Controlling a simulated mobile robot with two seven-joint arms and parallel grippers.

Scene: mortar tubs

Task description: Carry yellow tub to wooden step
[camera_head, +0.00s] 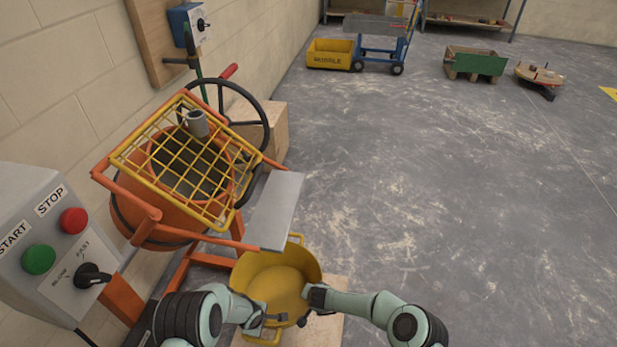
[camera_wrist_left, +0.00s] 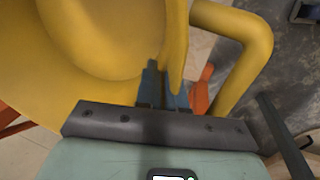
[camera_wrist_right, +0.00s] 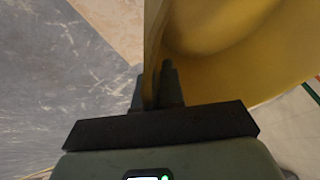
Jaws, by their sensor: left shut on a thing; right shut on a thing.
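The yellow tub (camera_head: 278,283) is at the bottom centre of the head view, below the mixer's grey chute, and its inside looks empty. A light wooden board (camera_head: 327,325) shows under and beside it; I cannot tell whether the tub touches it. My left gripper (camera_head: 272,318) is shut on the tub's near left rim. In the left wrist view the yellow wall (camera_wrist_left: 95,40) passes between the fingers, beside a looped handle. My right gripper (camera_head: 309,298) is shut on the right rim. The right wrist view shows the wall (camera_wrist_right: 215,70) between its fingers.
An orange mixer (camera_head: 160,205) with a yellow grid and chute (camera_head: 276,210) stands close on the left. A control box (camera_head: 55,250) is at far left. A wooden block (camera_head: 262,128) stands behind the mixer. A yellow bin, blue cart (camera_head: 378,50) and green crate (camera_head: 474,63) are far back. The right floor is clear.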

